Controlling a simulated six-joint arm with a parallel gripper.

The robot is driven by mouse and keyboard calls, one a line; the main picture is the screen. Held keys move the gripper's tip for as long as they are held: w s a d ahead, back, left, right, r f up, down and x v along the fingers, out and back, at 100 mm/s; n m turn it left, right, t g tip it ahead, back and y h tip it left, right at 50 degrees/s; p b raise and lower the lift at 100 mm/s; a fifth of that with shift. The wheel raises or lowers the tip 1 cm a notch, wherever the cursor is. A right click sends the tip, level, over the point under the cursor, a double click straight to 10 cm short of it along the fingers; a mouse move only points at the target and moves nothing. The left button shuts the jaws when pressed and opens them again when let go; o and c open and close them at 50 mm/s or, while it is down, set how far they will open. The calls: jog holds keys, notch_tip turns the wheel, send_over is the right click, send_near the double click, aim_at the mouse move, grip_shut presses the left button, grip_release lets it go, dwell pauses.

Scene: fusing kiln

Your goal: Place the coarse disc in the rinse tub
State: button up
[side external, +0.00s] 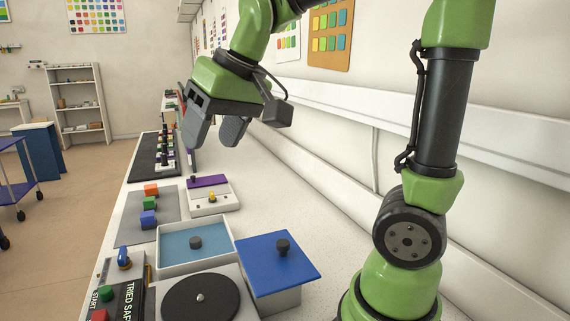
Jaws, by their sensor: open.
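A shallow white tub (163,258) with a teal-blue inside, apparently the rinse tub, stands in the lower middle of the side external view. A small dark knob (195,243) shows at its centre. A large black disc (180,301) with a pale centre stud lies on a grey unit in front of the tub. No label shows, so I cannot tell whether this is the coarse disc. My gripper (214,136) is open and empty, its two grey fingers apart, high above the bench and beyond the tub.
A blue square lid (260,267) with a dark knob tops a white box right of the tub. Orange, green and blue blocks (149,218) lie on a grey mat. A white box (223,206) with purple and yellow parts stands behind. Bench along the wall is clear.

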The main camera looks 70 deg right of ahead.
jog(key=s+a+f+t+y, duration=0.1)
jog(key=s+a+f, duration=0.1)
jog(key=s, duration=1)
jog(key=shift+a+m+t, duration=0.3)
jog(key=shift+a+t, duration=0.1)
jog(key=shift+a, duration=0.3)
